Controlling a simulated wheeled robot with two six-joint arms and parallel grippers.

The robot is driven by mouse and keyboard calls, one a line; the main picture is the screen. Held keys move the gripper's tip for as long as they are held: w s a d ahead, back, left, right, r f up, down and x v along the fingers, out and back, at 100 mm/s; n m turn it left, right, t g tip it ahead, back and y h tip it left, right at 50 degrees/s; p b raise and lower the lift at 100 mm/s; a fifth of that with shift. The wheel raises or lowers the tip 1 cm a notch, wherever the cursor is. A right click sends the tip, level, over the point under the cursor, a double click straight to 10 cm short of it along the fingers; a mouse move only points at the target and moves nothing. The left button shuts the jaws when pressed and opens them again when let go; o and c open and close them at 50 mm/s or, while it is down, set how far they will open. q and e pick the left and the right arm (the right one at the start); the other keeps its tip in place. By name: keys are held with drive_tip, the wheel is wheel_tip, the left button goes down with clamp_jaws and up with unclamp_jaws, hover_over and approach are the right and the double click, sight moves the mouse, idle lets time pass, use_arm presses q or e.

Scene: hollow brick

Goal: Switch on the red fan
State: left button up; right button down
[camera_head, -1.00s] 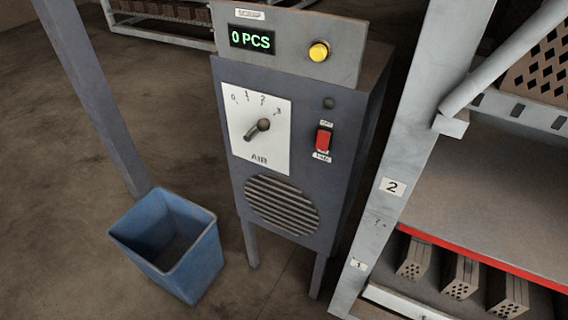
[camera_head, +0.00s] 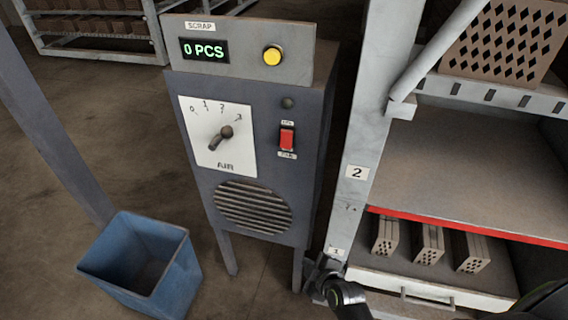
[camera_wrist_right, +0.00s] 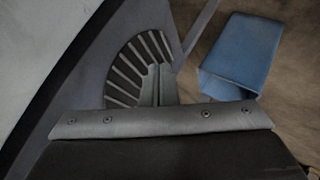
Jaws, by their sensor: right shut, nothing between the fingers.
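A red rocker switch (camera_head: 287,139) sits on the front of a grey cabinet (camera_head: 184,92), with small labels above and below it and a dark round lamp (camera_head: 288,103) over it. Left of it is a white AIR dial plate (camera_head: 193,105) with a dark knob (camera_head: 222,137). A round slatted fan grille (camera_head: 252,207) is lower on the front; it also shows in the right wrist view (camera_wrist_right: 128,75). My right gripper (camera_head: 318,278) is low, below and right of the grille, by the shelf post. It is shut and empty. My left gripper is not in view.
A blue bin (camera_head: 185,275) stands on the floor at left. The scrap box on top has a 0 PCS display (camera_head: 205,49) and a yellow button (camera_head: 272,56). A shelf post (camera_head: 357,150) and a red-edged shelf (camera_head: 470,226) with bricks (camera_head: 429,245) bound the right side.

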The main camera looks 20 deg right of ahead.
wheel_tip(320, 180, up, 30)
drive_tip(key=w+a+n+t+y+p, duration=0.1)
drive_tip(key=w+a+n+t+y, duration=0.1)
drive_tip(key=n+t, duration=0.4)
drive_tip(key=shift+a+r+n, duration=0.25)
drive_tip(key=shift+n, duration=0.95)
drive_tip(key=shift+w, duration=0.1)
drive_tip(key=p, duration=0.3)
approach(286, 139)
drive_tip(key=w+a+f, duration=0.3)
drive_tip(key=a, duration=0.3)
drive_tip(key=w+d, duration=0.1)
drive_tip(key=w+d+p, duration=0.1)
drive_tip(key=w, duration=0.1)
drive_tip(key=shift+w+d+f, duration=0.2)
drive_tip(key=shift+w+d, duration=0.15)
